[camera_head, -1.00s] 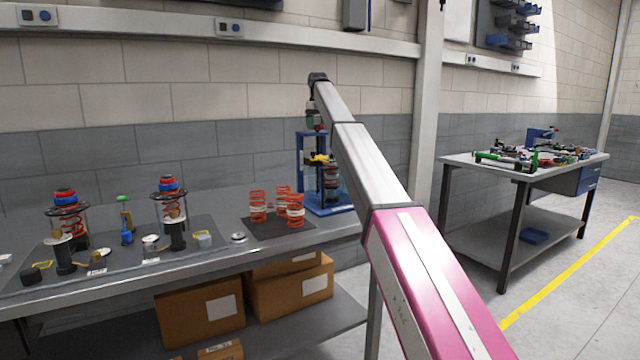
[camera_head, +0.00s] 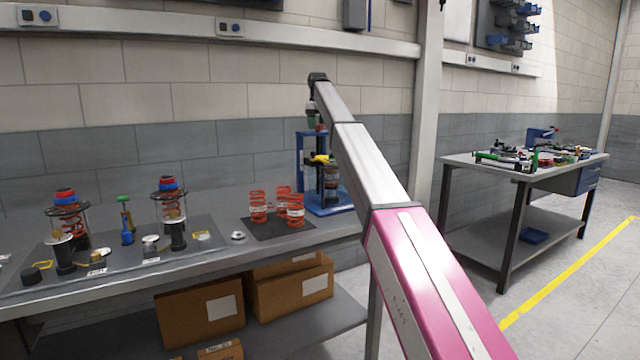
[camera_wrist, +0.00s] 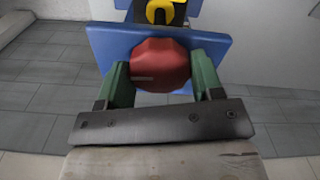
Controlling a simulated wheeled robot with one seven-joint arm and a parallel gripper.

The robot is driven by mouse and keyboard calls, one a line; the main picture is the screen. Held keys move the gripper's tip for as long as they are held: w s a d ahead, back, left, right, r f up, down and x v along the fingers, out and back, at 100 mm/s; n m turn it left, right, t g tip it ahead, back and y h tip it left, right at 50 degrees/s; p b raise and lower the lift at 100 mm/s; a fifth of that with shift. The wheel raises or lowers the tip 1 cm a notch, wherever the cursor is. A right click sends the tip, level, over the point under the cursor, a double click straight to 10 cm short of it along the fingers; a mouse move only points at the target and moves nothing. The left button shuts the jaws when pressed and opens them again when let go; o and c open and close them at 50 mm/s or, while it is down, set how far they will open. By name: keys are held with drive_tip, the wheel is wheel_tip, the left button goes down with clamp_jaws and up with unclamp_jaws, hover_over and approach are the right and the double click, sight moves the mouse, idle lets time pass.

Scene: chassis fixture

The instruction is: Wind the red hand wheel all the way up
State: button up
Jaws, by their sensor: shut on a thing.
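The red hand wheel (camera_wrist: 160,60) sits between my gripper's two green fingers in the wrist view, with a finger pressed to each side. My gripper (camera_wrist: 161,75) is shut on the wheel. Behind the wheel is the blue top plate (camera_wrist: 108,45) of the press, with a yellow part (camera_wrist: 160,10) beyond it. In the head view, the blue press (camera_head: 303,160) stands at the right end of the bench. My gripper (camera_head: 313,122) is above it, and the wheel (camera_head: 320,128) shows only as a small red patch. My arm hides part of the press.
Several orange springs (camera_head: 258,205) stand on a dark mat (camera_head: 268,231) left of the press. Strut assemblies (camera_head: 167,190) and small parts stand farther left on the bench. A second table (camera_head: 450,160) with tools is at the right. The wall is close behind the bench.

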drive_tip(key=m, duration=3.5)
drive_tip(key=shift+s+m, duration=0.1)
drive_tip(key=shift+m, duration=0.2)
drive_tip(key=n, duration=0.7)
drive_tip(key=shift+n, duration=0.3)
drive_tip(key=n, duration=0.4)
drive_tip(key=o, duration=0.8)
drive_tip(key=shift+o, duration=0.2)
